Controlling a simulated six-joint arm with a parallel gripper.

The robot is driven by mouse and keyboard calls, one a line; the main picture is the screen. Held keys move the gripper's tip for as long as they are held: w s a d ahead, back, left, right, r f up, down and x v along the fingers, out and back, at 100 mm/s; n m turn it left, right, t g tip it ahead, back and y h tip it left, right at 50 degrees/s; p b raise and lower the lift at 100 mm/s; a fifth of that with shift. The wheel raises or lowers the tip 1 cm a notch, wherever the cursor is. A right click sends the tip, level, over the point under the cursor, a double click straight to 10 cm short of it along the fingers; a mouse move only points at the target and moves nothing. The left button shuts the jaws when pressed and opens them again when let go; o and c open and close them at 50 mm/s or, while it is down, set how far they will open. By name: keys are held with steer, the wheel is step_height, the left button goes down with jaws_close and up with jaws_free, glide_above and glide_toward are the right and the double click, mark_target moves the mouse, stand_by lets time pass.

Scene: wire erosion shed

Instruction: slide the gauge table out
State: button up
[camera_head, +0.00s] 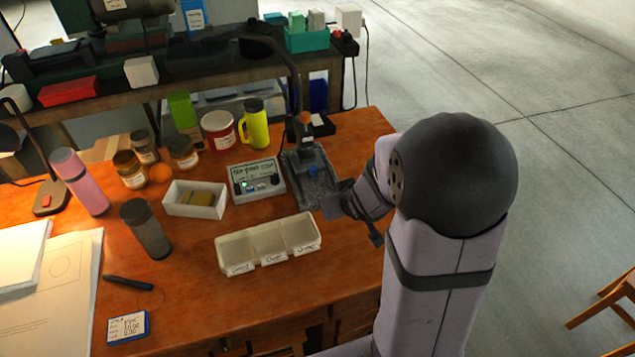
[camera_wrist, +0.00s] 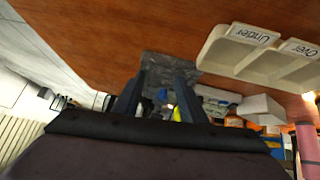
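A gauge stand with a dark grey speckled base (camera_head: 318,190) stands near the back right of the wooden desk. It has an upright column (camera_head: 305,135) and a small blue part (camera_head: 309,170) low in the middle. I cannot make out the gauge table apart from the base. My gripper (camera_head: 338,206) is at the base's front right edge, partly hidden by my wrist. In the wrist view my gripper (camera_wrist: 164,85) has two dark fingers apart, with nothing held between them. The grey base (camera_wrist: 168,64) shows beyond and between the fingers; whether they touch it is unclear.
A grey control box (camera_head: 256,180) stands close left of the stand. A three-part white tray (camera_head: 268,245) lies in front. The desk right of the tray is clear.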

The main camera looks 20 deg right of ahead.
mark_target(315, 171)
steer(key=w+t+b, duration=0.1)
steer(key=w+f+t+y+b, duration=0.1)
steer(key=w, duration=0.1)
steer(key=w+n+t+b, duration=0.1)
steer(key=w, duration=0.1)
steer(key=shift+w+d+f+t+y, duration=0.25)
steer(key=shift+t+y, duration=0.05)
steer(key=shift+w+a+r+t+y+b, duration=0.2)
steer(key=shift+w+t+y+b, duration=0.3)
steer(key=shift+w+t, duration=0.1)
steer(key=shift+w+a+r+y, duration=0.15)
steer(key=shift+r+y, duration=0.1)
steer(key=shift+y, duration=0.05)
steer(key=shift+x, duration=3.65)
steer(key=shift+r, duration=0.1)
